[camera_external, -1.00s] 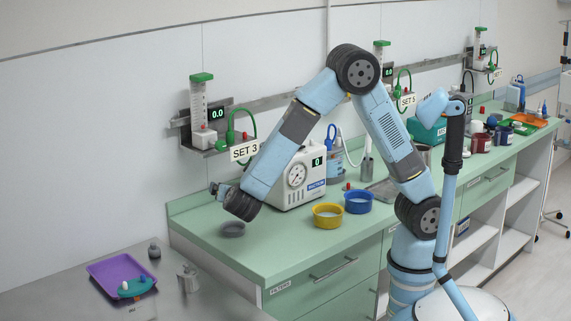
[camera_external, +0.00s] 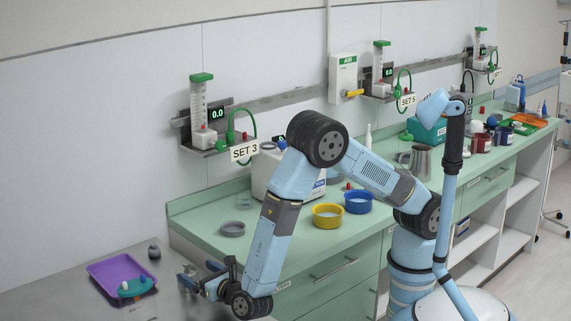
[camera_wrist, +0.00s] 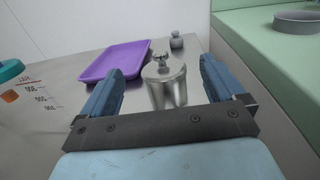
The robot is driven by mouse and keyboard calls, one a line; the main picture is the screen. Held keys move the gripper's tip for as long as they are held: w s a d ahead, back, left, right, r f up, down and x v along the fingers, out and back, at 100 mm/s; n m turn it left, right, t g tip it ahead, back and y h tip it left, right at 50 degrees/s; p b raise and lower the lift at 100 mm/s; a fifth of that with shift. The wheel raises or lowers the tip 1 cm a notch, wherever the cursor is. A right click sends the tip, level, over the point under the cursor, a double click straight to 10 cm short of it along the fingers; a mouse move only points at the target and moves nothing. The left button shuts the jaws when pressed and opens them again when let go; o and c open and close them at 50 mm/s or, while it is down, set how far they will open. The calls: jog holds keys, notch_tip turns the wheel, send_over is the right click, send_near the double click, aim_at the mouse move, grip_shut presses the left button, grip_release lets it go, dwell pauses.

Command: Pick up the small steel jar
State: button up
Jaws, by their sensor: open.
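The small steel jar (camera_wrist: 172,92) is a shiny lidded pot with a round knob. In the wrist view it stands upright on the steel table, between and just beyond the fingers of my gripper (camera_wrist: 161,76). My gripper is open, with clear space on each side of the jar and nothing held. In the external view my gripper (camera_external: 188,276) is low over the table's right side, beside the green counter, and it mostly hides the jar there.
A purple tray (camera_wrist: 113,60) lies close to the jar's left, with a small grey pot (camera_wrist: 176,41) behind. The green counter (camera_wrist: 250,55) edge rises close on the right. A teal-lidded vessel (camera_wrist: 10,72) is at far left.

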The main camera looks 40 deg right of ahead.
aim_at(184, 269)
notch_tip(184, 269, down, 3)
jog(key=shift+w, duration=1)
jog(key=shift+w+a, duration=0.15)
jog(key=shift+w, duration=1.25)
jog(key=shift+w+a, duration=0.15)
jog(key=shift+w, duration=1.25)
jog(key=shift+c, duration=0.4)
jog(key=c, duration=1.1)
